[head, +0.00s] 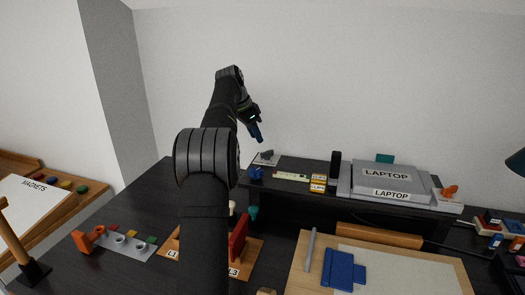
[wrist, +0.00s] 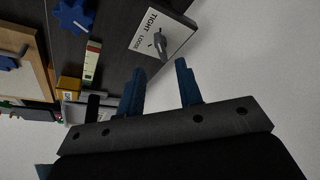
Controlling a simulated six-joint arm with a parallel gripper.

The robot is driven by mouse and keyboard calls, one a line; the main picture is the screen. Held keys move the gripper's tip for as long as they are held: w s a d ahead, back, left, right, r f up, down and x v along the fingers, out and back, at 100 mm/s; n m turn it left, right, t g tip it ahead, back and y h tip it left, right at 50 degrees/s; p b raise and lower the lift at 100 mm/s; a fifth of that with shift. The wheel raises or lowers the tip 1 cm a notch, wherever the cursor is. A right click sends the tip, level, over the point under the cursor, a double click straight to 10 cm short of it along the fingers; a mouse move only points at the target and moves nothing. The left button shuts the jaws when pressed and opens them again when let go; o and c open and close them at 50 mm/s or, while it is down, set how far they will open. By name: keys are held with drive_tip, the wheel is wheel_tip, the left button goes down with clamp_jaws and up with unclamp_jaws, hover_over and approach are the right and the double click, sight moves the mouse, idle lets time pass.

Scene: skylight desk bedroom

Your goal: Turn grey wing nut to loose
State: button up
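The grey wing nut (wrist: 160,44) stands on a pale plate (wrist: 178,33) marked TIGHT and LOOSE in the wrist view. In the head view the wing nut (head: 267,153) is small, at the back left of the raised dark shelf. My gripper (wrist: 160,66) is open, its two blue fingers apart with nothing between them. The wing nut appears ahead of the gap between the fingertips, apart from them. In the head view my gripper (head: 257,138) hangs above and slightly left of the wing nut. The pointer's exact setting is too small to tell.
A blue star-shaped knob (wrist: 73,16) is near the plate. A white wall rises behind the shelf.

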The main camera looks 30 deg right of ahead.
sight(267, 155)
drive_tip(key=x, duration=0.7)
drive_tip(key=shift+d+f, duration=0.15)
drive_tip(key=shift+f, duration=0.2)
clamp_jaws()
